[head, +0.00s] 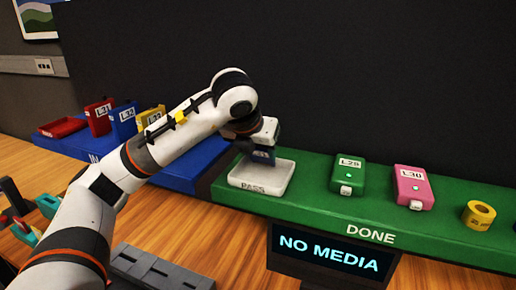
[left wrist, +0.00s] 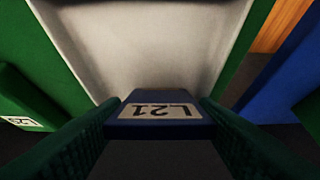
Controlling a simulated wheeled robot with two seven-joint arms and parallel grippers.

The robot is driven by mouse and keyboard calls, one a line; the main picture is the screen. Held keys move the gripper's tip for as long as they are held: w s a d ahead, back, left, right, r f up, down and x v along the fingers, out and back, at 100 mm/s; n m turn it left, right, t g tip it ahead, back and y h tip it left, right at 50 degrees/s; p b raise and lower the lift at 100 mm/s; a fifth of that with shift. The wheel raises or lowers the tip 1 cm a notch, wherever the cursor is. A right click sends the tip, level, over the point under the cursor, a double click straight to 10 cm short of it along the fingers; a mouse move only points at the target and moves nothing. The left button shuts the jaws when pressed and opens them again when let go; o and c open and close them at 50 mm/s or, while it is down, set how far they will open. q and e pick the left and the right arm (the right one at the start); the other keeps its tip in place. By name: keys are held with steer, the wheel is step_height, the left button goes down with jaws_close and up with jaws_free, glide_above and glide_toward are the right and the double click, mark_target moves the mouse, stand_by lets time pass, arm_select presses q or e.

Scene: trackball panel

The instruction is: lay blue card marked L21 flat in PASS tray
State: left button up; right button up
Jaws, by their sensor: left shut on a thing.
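The blue card marked L21 (left wrist: 160,112) is between the two dark fingers of my left gripper (left wrist: 158,125) in the left wrist view. Its label faces the camera. In the head view the left gripper (head: 264,150) is shut on the card (head: 263,157), which hangs over the back part of the white PASS tray (head: 262,186). Whether the card touches the tray cannot be told. The tray (left wrist: 140,45) also shows in the left wrist view, with its bare floor ahead of the card. My right gripper is not in view.
The green DONE shelf (head: 310,205) holds a green device L29 (head: 348,174), a pink device L30 (head: 413,186) and yellow tape (head: 478,214). The blue IN shelf (head: 195,170) at left holds several cards and a red tray (head: 62,127). A NO MEDIA screen (head: 328,253) stands in front.

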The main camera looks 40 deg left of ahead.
arm_select(q)
steer(key=o, duration=1)
steer(key=shift+c, duration=0.2)
steer(key=shift+o, duration=0.6)
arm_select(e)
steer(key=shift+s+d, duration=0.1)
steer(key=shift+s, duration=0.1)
arm_select(q)
steer(key=shift+r, duration=0.1)
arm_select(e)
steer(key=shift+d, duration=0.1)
arm_select(q)
steer(key=shift+s+d+r, duration=0.1)
steer(key=shift+s+r, duration=0.05)
steer(key=shift+r, duration=0.1)
steer(key=v, duration=1.1)
steer(key=shift+s, duration=0.15)
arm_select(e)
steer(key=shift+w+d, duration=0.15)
arm_select(q)
steer(key=shift+r, duration=0.1)
